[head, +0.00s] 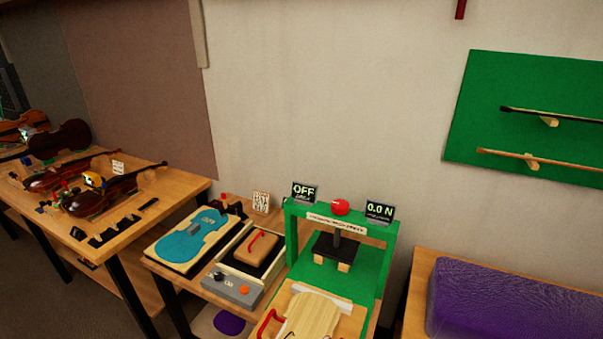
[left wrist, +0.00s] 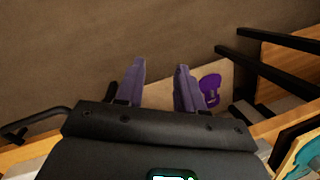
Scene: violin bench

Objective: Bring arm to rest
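My left gripper (left wrist: 160,66) shows in the left wrist view with two purple-grey fingers spread apart. Nothing is between the fingers. It hangs over the brown floor, with a pale panel bearing a purple shape (left wrist: 210,88) just to the right of and below the fingers. No arm or gripper of mine shows in the head view. My right gripper is in neither view.
A green press (head: 380,241) with "OFF" and "0.0 N" signs stands on the middle bench. A blue violin-shaped piece (head: 185,240) lies left of it. Violins (head: 75,140) fill the left bench; a purple roll (head: 510,305) lies right. Dark table legs (left wrist: 262,70) are near the left gripper.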

